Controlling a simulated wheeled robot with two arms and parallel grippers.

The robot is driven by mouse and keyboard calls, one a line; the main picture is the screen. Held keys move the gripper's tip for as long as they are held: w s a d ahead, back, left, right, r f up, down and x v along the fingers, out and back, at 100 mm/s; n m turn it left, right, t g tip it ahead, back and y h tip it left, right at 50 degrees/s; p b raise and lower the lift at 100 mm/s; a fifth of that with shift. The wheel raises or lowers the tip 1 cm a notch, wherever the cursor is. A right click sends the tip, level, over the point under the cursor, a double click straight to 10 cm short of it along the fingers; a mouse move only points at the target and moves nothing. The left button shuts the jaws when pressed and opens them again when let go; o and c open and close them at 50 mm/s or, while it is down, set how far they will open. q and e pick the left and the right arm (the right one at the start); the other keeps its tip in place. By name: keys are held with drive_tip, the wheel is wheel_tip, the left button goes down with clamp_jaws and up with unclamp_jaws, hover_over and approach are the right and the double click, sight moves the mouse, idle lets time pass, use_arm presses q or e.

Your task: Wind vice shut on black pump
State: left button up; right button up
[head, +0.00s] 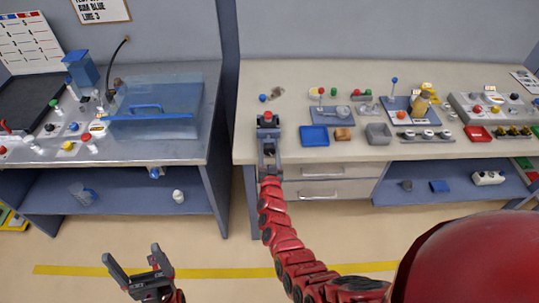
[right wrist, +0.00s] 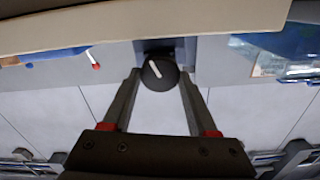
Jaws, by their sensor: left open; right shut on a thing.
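A round black knob (right wrist: 160,72) with a white mark sits between my right gripper's fingertips (right wrist: 158,80) in the right wrist view. The gripper is shut on it. Behind the knob is a dark grey block (right wrist: 168,46), which looks like part of the vice at the bench edge. In the head view, a small dark block with a red spot (head: 268,119) stands just beyond my right gripper (head: 268,145). I cannot make out the black pump apart from the vice, nor the jaw gap. My left gripper (head: 140,262) is open and empty, low over the floor, away from both benches.
The right bench (head: 275,70) carries a blue tray (head: 314,136), a brown block (head: 343,134), a grey bin (head: 378,134) and several fixtures. A small blue ball (head: 262,98) lies beyond the vice. The left bench (head: 180,148) holds a clear blue cover (head: 155,98). Floor between is clear.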

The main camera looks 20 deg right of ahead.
drive_tip(key=shift+f+m+b, duration=0.15)
drive_tip(key=shift+m+b, duration=0.2)
drive_tip(key=shift+m, duration=0.15)
drive_tip(key=o, duration=1.4)
drive_tip(key=shift+s, duration=0.1)
drive_tip(key=shift+s+a, duration=0.2)
drive_tip(key=shift+s, duration=0.35)
drive_tip(key=shift+b+v, duration=2.3)
drive_tip(key=shift+v, duration=5.75)
